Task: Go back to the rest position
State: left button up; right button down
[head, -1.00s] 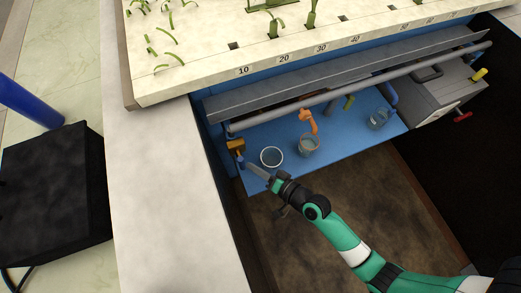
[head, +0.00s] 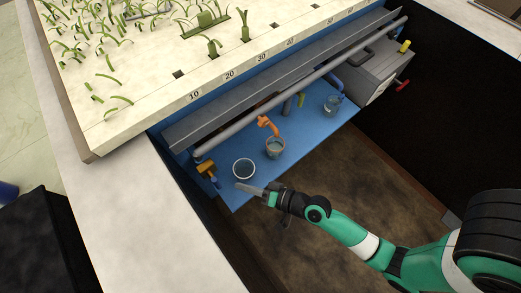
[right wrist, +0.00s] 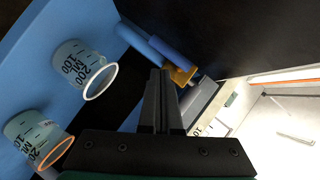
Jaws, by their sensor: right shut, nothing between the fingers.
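My right gripper (head: 245,188) is shut and empty. In the head view it hangs at the front edge of the blue shelf (head: 300,148), just in front of a clear beaker (head: 243,169). Its closed fingers also show in the right wrist view (right wrist: 163,80), with nothing between them. A yellow-headed tool with a blue handle (head: 207,169) is at the shelf's left end, apart from the fingers. It also shows in the right wrist view (right wrist: 180,72) beyond the fingertips. My left gripper is not in view.
A second beaker (head: 275,148) stands beside an orange item (head: 268,125). Another beaker (head: 333,105) is farther right. A grey rail (head: 300,92) runs above the shelf, below the pale planted bed (head: 140,70). A grey box (head: 375,72) sits at the right. The brown floor area is open.

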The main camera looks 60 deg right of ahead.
jog(key=v, duration=0.6)
jog(key=shift+s, duration=0.1)
